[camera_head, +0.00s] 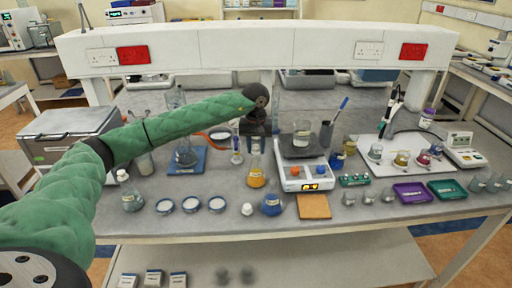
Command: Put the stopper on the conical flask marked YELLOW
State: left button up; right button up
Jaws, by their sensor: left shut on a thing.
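A conical flask with yellow-orange liquid (256,178) stands upright on the bench, left of the balance. Any marking on it is too small to read. My left gripper (256,134) points down directly above this flask, at the top of its neck. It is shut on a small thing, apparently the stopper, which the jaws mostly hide. I cannot tell whether the stopper touches the flask's mouth. A conical flask with blue liquid (271,205) stands in front. A small white object (247,209) stands left of it. My right gripper is not in view.
A balance (305,184) bearing a beaker (301,133) stands close to the right of the yellow flask. A cork-coloured tile (313,207) lies at the front. Dishes (191,204) and a clear flask (131,196) are at the left. A flask on a blue base (186,155) stands behind.

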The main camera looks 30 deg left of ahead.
pick_arm(q)
jog(key=shift+b, duration=0.5)
dwell(0.6)
jog(key=o, duration=1)
jog(key=shift+o, duration=0.5)
jog(key=o, duration=0.6)
jog(key=shift+o, duration=0.2)
jog(key=shift+r, duration=0.1)
jog(key=shift+r+p, duration=0.3)
jog(key=shift+r, duration=3.1)
